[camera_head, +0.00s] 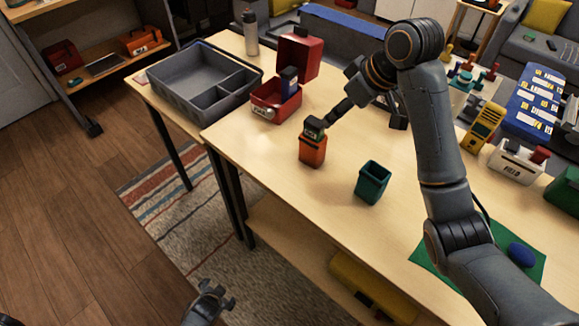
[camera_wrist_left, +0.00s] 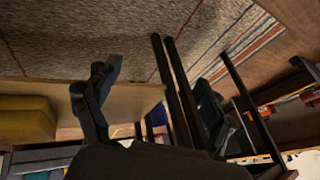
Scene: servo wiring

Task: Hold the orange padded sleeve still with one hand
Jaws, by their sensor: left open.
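The orange padded sleeve (camera_head: 312,152) stands upright on the wooden table, left of a green open-topped cup. A small dark block with a greenish face (camera_head: 314,127) sits at the sleeve's top. My right gripper (camera_head: 328,121) reaches down from the right, its narrow tip at this block. The fingers are too small and overlapped to show whether they are closed on it. My left gripper (camera_head: 213,298) is open and empty, low over the floor side, well away from the sleeve. Its dark fingers also show in the left wrist view (camera_wrist_left: 95,95).
A green cup (camera_head: 373,182) stands near the table's front edge. A red open box (camera_head: 275,103) and a grey divided tray (camera_head: 203,83) lie to the left. A green mat (camera_head: 430,252) with a blue oval lies at the right. A yellow case (camera_head: 370,287) is below the tabletop.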

